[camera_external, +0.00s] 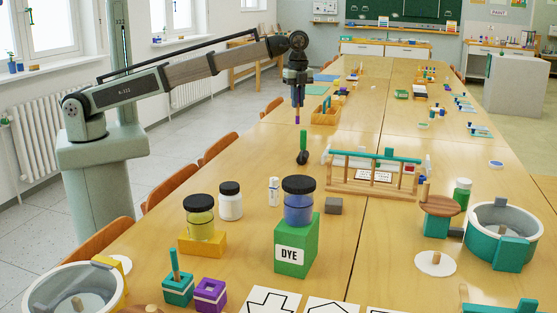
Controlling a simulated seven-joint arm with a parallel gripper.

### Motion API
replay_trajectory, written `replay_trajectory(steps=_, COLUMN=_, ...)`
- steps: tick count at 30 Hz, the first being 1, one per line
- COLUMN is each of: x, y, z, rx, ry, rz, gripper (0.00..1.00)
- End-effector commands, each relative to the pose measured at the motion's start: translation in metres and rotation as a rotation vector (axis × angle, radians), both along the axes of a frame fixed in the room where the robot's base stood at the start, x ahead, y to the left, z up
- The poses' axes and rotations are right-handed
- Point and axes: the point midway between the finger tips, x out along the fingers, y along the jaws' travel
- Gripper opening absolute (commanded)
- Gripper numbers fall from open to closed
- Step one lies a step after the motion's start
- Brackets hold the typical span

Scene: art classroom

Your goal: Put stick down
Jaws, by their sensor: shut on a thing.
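My gripper (297,102) hangs pointing down over the long wooden table, left of its middle. It is shut on a thin stick (297,116) whose short purple lower end shows below the fingers. The stick looks upright and its tip appears above the table; the exact height is hard to judge. The fingers hide its upper part. A green upright piece (303,140) with a dark rounded piece (302,157) at its foot is on the table just below and nearer the camera.
A wooden rack with a teal top bar (376,157) stands to the right. A wooden tray (325,114) lies behind. Table left of the gripper is clear.

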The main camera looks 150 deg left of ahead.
Motion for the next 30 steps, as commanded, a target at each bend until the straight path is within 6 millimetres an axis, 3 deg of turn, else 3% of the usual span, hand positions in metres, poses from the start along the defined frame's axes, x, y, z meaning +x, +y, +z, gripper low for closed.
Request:
replay_trajectory(steps=9, x=0.000, y=-0.001, z=-0.062, rx=-0.001, ry=0.001, rz=-0.001, gripper=0.00)
replay_trajectory(steps=17, x=0.000, y=-0.001, z=-0.085, rx=0.000, ry=0.000, rz=-0.002, gripper=0.00)
replay_trajectory(steps=30, x=0.000, y=0.000, z=-0.142, rx=0.000, ry=0.000, rz=-0.002, gripper=0.00)
